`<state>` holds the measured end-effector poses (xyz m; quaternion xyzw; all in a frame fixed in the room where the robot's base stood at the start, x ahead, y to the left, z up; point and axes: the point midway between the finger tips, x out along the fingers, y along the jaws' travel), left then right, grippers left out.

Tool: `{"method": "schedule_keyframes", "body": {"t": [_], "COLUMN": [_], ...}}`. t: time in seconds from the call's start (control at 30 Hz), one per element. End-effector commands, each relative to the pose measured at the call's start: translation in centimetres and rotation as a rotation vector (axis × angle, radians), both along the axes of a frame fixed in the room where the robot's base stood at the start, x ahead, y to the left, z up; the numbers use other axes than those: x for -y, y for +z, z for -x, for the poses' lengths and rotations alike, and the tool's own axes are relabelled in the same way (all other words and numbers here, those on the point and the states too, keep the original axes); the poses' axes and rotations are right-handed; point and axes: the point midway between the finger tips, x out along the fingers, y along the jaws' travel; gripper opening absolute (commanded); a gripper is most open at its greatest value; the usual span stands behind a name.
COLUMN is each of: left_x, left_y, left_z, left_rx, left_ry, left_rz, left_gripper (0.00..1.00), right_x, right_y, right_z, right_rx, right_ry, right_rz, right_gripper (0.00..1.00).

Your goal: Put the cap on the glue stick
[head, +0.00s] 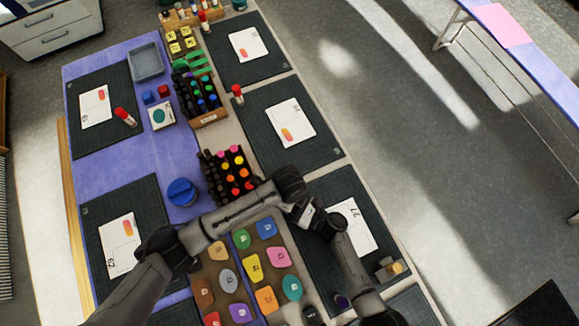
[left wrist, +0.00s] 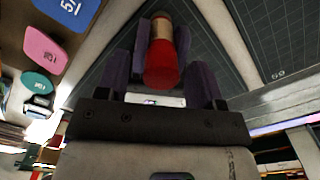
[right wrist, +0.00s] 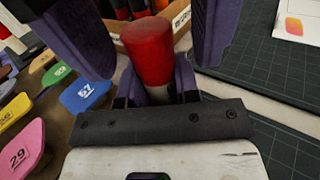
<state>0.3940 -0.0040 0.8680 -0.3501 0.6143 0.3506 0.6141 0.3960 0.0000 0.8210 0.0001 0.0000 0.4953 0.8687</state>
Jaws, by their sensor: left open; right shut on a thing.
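The glue stick has a red cap (right wrist: 150,50) at one end, in line with its pale body. No gap shows between cap and body, but how firmly they meet cannot be told. My right gripper (right wrist: 158,85) is shut on the body. In the left wrist view the red cap (left wrist: 161,66) points toward the camera, with the tan body (left wrist: 160,27) beyond it. My left gripper (left wrist: 160,85) is open, its fingers on either side of the cap and apart from it. In the head view the arms hide the stick.
A tray of numbered coloured tiles (head: 235,262) lies left of the grippers. A marker box (head: 232,172) stands behind them. A dark mat (head: 320,190) with a white card lies below. Other red-capped sticks (head: 125,117) stand farther off. The back right mat (head: 262,115) has free room.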

Motion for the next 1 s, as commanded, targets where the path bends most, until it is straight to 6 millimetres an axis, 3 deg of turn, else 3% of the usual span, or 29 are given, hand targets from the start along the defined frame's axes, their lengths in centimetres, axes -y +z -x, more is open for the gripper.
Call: {"method": "schedule_keyframes", "body": {"t": [0.17, 0.6, 0.8, 1.0], "left_x": [0.0, 0.0, 0.0, 0.0], "left_y": [1.7, 9.4, 11.3, 11.9], "left_z": [-0.1, -0.1, 0.0, 0.0], "left_rx": [0.003, 0.003, 0.001, 0.000], "left_ry": [-0.001, -0.001, -0.001, 0.000], "left_rz": [0.003, 0.002, 0.002, 0.000], "left_gripper": [0.61, 0.61, 0.61, 0.61], "right_x": [0.0, 0.0, 0.0, 0.0], "right_y": [0.0, 0.0, 0.0, 0.0], "right_z": [0.0, 0.0, 0.0, 0.0], "right_rx": [0.000, 0.000, 0.000, 0.000], "right_ry": [0.000, 0.000, 0.000, 0.000], "right_rz": [0.000, 0.000, 0.000, 0.000], "right_gripper": [0.00, 0.00, 0.00, 0.00]}}
